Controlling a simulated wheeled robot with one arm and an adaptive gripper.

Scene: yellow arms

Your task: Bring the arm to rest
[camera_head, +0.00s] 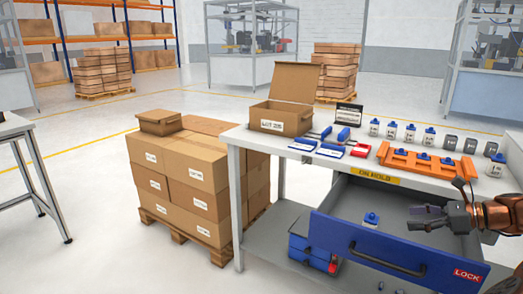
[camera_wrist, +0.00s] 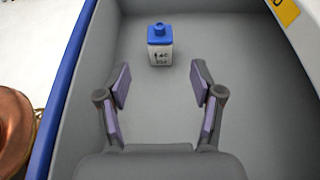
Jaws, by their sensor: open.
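My gripper (camera_head: 428,214) is at the right in the head view, over the open blue-fronted drawer (camera_head: 375,250) of the workbench. In the wrist view my gripper (camera_wrist: 161,100) is open, its two fingers apart with nothing between them. A small white bottle with a blue cap (camera_wrist: 160,47) stands upright inside the drawer, beyond the fingertips and apart from them. The same bottle shows in the head view (camera_head: 371,219), left of my gripper. My arm reaches in from the right edge of the head view.
The workbench top (camera_head: 330,170) holds an orange rack (camera_head: 425,160), several bottles, and an open cardboard box (camera_head: 283,112). Stacked cartons (camera_head: 195,180) stand on a pallet to the left. The drawer front has a handle (camera_head: 385,260) and a red LOCK label (camera_head: 467,275).

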